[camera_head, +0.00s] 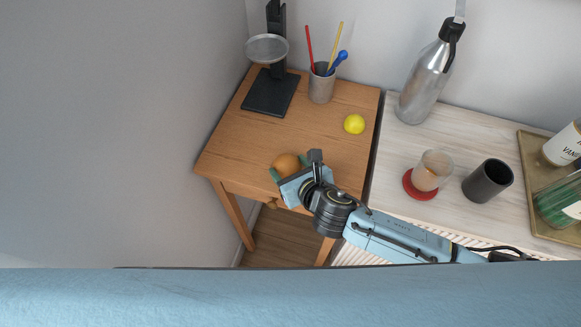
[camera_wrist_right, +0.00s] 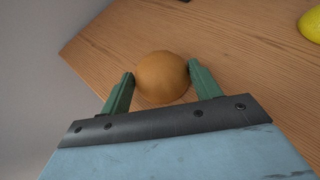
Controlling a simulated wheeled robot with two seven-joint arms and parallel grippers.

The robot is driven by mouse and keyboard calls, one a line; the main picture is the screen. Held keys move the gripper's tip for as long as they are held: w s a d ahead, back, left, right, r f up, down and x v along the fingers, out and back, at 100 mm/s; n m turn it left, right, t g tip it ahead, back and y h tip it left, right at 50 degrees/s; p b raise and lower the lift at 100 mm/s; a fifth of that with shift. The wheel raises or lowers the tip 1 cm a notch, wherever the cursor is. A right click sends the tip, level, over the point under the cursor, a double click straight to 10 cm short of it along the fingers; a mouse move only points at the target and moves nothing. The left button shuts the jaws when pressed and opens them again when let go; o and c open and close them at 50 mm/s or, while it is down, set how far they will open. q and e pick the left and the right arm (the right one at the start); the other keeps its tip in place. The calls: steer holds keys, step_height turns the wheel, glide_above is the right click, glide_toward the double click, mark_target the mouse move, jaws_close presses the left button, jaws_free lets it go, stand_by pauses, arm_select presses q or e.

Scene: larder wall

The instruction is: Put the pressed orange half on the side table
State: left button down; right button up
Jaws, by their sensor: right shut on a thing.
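The pressed orange half (camera_head: 286,166) shows as a round orange-brown dome at the front of the wooden side table (camera_head: 235,140). In the right wrist view the orange half (camera_wrist_right: 162,77) sits between the two green fingers of my right gripper (camera_wrist_right: 160,84). My right gripper (camera_head: 290,170) is shut on it, low over the table top. I cannot tell whether the orange half touches the wood. My left gripper is not in view.
A black stand with a round plate (camera_head: 267,48), a cup of utensils (camera_head: 321,86) and a yellow lemon (camera_head: 354,124) are on the side table. The pale counter to the right holds a steel bottle (camera_head: 424,82), a glass on a red coaster (camera_head: 421,184) and a dark cup (camera_head: 487,181).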

steer(key=o, duration=1)
steer(key=shift+s+d+r, duration=0.2)
steer(key=shift+s+r, duration=0.15)
steer(key=p+v, duration=0.1)
steer(key=v, duration=1)
steer(key=shift+p, duration=0.3)
